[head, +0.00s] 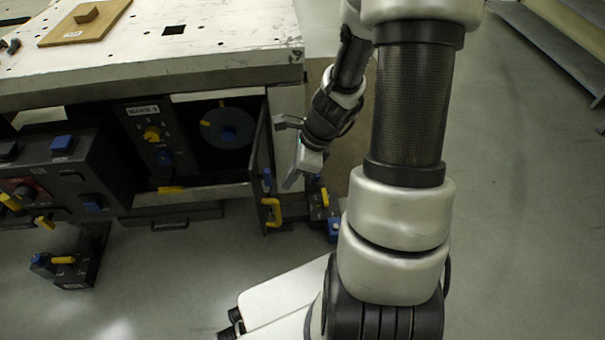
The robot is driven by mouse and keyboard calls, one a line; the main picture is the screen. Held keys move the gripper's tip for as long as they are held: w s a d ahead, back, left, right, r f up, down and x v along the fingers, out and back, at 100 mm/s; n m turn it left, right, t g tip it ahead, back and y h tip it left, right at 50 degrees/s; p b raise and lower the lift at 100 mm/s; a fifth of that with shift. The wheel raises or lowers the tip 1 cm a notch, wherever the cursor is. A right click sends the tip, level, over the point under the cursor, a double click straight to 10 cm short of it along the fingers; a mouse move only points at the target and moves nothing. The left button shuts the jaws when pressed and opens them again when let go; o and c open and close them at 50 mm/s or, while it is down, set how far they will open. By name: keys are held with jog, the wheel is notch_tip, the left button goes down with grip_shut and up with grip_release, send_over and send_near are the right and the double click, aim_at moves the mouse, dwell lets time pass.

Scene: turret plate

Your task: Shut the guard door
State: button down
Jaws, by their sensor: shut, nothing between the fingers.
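The guard door (262,165) is a dark panel at the right end of the opening under the workbench. It stands open and shows nearly edge-on. A yellow handle (273,212) is on its lower part. My gripper (290,182) is shut and empty, pointing down just right of the door. I cannot tell whether it touches the door.
The workbench top (220,45) overhangs the recess. A panel with yellow and blue knobs (155,140) is left of the disc. A control box (60,180) projects at the left. A small unit with a blue button (333,228) sits below my gripper.

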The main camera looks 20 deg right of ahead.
jog(key=shift+w+a, duration=0.25)
jog(key=shift+a, duration=0.2)
jog(key=shift+w+a, duration=0.2)
jog(key=shift+a, duration=0.25)
